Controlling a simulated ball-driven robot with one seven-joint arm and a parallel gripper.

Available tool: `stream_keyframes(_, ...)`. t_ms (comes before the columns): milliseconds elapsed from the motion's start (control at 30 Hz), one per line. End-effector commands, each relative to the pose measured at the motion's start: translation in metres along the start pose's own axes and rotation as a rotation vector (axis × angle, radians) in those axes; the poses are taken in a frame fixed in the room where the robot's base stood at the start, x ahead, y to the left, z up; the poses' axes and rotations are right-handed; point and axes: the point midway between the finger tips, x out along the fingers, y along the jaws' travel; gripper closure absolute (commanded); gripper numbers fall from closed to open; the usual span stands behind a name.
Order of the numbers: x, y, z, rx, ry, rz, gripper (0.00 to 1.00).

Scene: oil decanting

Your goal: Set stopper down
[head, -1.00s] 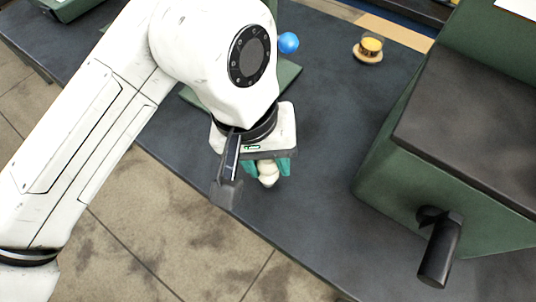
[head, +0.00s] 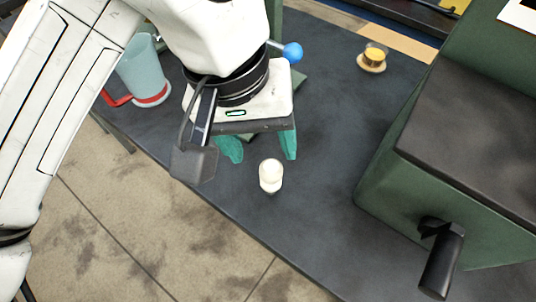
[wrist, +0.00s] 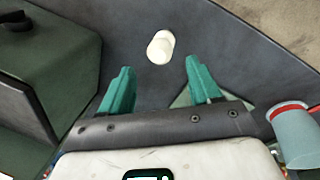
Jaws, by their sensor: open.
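The stopper (head: 271,175) is a small cream-white piece standing on the dark worktop (head: 330,215), near the worktop's front edge. It also shows in the wrist view (wrist: 161,47), just beyond the fingertips and between their lines. My gripper (head: 262,152) has teal fingers spread wide apart with nothing between them. In the head view it is behind the stopper and apart from it. The wrist view shows the same open fingers (wrist: 158,72).
A green box with a dark lid and black handle (head: 440,260) stands at the right. A small amber jar (head: 373,57) sits at the back. A light blue jug with red trim (head: 143,70) is at the left. A blue ball knob (head: 292,53) is behind my gripper.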

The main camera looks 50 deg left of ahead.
Motion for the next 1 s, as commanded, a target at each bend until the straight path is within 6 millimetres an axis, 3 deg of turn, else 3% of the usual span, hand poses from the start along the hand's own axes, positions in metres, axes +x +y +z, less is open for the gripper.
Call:
stream_keyframes(100, -0.022, 0.001, 0.0, 0.002, 0.001, 0.001, 0.37)
stream_keyframes(333, -0.044, 0.0, 0.0, 0.0, 0.0, 0.001, 0.37)
stream_keyframes(1000, -0.046, 0.0, 0.0, 0.001, 0.0, 0.001, 0.37)
